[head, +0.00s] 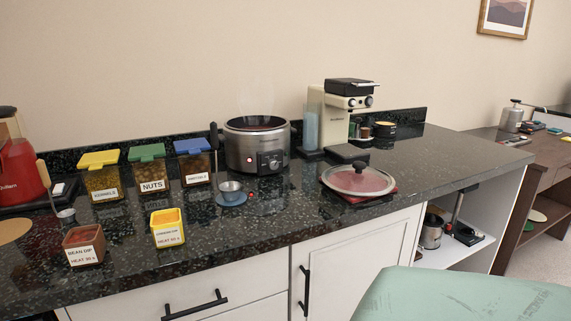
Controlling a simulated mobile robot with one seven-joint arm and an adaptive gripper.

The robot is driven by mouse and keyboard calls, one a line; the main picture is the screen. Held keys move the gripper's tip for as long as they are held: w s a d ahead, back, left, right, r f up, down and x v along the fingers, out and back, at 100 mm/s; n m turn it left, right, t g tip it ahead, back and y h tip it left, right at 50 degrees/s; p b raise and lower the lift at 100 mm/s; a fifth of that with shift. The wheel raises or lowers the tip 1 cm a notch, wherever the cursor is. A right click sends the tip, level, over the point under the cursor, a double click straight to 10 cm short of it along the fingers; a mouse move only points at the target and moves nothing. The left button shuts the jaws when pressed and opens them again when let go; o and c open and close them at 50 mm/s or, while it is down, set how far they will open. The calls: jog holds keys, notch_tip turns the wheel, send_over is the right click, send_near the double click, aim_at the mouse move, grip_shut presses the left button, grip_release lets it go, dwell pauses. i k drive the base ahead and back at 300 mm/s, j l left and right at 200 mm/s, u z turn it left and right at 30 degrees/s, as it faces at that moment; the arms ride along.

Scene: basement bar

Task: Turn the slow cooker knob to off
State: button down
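The slow cooker (258,146) stands on the dark speckled counter, against the wall side and left of the coffee machine. It has a silver body and a dark rim, and faint steam rises above it. Its control knob (273,163) is on the front panel, with a small red light showing there. The knob's exact setting is too small to read. A glass lid (358,180) with a dark handle lies apart on a red mat, right of the cooker. My gripper is not in this view.
A cream coffee machine (325,120) is at right. A green surface (460,295) fills the lower right.

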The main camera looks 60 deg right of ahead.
aim_at(272, 164)
jog(key=z, duration=1.65)
jog(key=i+j+z, duration=0.1)
jog(key=z, duration=0.55)
jog(key=k+j, duration=0.05)
jog(key=j, duration=0.05)
